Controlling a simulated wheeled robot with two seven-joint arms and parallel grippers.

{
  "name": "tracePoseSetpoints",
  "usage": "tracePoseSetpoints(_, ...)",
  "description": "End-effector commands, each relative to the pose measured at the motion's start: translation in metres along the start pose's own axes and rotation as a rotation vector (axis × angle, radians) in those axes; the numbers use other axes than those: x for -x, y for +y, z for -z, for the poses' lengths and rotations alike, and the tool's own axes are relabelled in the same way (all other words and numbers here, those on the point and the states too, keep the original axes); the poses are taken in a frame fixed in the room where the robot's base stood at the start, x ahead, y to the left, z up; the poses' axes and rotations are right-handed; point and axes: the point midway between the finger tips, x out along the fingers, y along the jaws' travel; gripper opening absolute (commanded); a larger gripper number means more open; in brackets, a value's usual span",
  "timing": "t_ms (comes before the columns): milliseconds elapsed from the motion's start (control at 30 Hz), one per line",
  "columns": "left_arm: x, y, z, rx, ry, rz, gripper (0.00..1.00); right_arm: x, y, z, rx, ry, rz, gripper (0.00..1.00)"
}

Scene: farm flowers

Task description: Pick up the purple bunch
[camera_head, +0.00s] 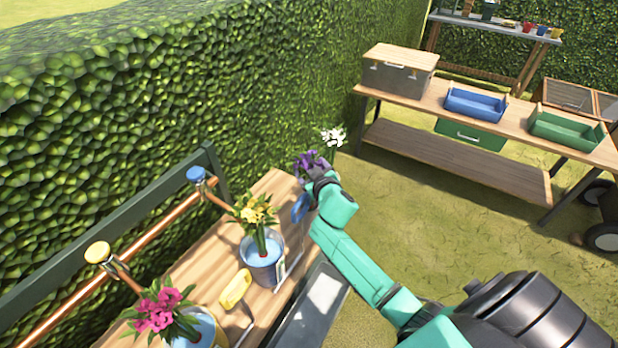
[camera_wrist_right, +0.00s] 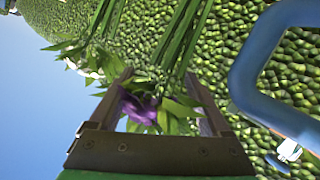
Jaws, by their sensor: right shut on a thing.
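The purple bunch (camera_head: 311,162) is at the far end of the wooden bench, with dark purple flowers and green leaves. My right gripper (camera_head: 322,182) is at it, seen from behind, and its fingers are mostly hidden there. In the right wrist view, a purple bloom (camera_wrist_right: 140,107) and leaves sit between the two fingers of my right gripper (camera_wrist_right: 160,88), which is shut on the bunch. Long green stems run up past the fingertips. Whether the bunch is clear of its container cannot be told. My left gripper is not in view.
A yellow bunch (camera_head: 254,210) stands in a metal bucket (camera_head: 262,269), and a pink bunch (camera_head: 160,311) stands nearer. A white bunch (camera_head: 333,138) is just beyond the purple one. A copper pipe (camera_head: 150,240) runs along the hedge side. A blue curved handle (camera_wrist_right: 245,75) is close to my right gripper.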

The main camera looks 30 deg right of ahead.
Motion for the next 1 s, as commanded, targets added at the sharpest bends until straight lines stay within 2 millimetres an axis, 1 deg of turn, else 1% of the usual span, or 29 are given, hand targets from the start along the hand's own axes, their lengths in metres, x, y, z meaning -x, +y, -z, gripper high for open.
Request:
tracePoseSetpoints(167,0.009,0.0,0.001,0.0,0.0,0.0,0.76,0.008,0.011,0.029,0.003,0.008,0.0,0.0)
tracePoseSetpoints(367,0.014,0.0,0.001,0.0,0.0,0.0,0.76,0.025,0.031,0.082,0.002,0.01,0.0,0.0)
tracePoseSetpoints(500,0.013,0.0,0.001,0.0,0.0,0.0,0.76,0.036,0.045,0.12,0.001,0.01,-0.002,0.0)
tracePoseSetpoints(633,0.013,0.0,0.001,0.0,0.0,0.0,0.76,0.046,0.057,0.15,0.001,0.009,-0.001,0.0)
tracePoseSetpoints(700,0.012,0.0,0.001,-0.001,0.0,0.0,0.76,0.049,0.061,0.161,0.0,0.007,-0.001,0.0)
tracePoseSetpoints(800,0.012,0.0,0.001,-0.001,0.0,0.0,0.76,0.053,0.065,0.172,0.0,0.005,0.0,0.0)
tracePoseSetpoints(1000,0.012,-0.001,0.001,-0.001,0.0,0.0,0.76,0.055,0.068,0.178,0.001,0.002,0.0,0.0)
